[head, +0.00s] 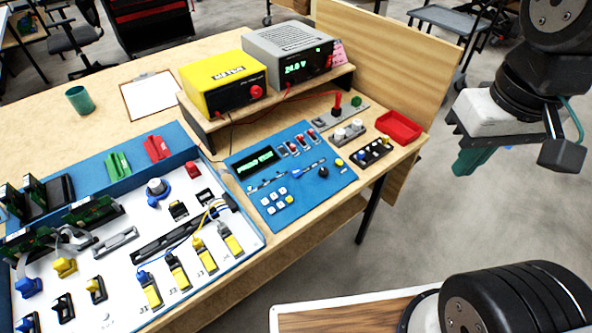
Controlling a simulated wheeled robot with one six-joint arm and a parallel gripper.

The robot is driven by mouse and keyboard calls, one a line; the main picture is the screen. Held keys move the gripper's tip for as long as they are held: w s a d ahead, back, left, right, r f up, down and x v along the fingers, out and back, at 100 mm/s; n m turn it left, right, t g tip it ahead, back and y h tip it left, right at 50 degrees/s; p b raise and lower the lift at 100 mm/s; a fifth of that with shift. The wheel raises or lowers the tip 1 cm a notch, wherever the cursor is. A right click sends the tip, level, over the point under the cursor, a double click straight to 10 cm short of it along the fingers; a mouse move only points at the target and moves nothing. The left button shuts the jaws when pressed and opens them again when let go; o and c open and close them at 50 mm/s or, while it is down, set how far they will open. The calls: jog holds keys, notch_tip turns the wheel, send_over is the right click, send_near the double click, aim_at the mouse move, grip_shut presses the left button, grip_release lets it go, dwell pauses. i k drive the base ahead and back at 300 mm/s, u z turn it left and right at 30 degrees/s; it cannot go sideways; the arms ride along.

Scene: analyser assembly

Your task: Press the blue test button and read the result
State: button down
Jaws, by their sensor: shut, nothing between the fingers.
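The blue control panel (326,188) lies on the table and carries a small dark display (258,163) with green text too small to read surely. A cluster of small pale keys (272,206) and a yellow one sits at its lower left. A blue part (297,174) shows near its middle; I cannot tell whether it is the test button. A round black knob (323,172) is beside it. My gripper (470,162), with green fingers, is shut and empty at the right, beyond the table edge and well apart from the panel.
A white board (115,280) with connectors and wires fills the left. A yellow meter (222,82) and grey power supply (288,52) stand on a shelf behind the panel. A red tray (398,127) is at the table's right. Open floor lies between table and gripper.

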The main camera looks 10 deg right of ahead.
aim_at(295, 171)
jog(key=k, duration=0.5)
jog(key=z, duration=1.5)
jog(key=i, duration=0.95)
jog(key=u, duration=2)
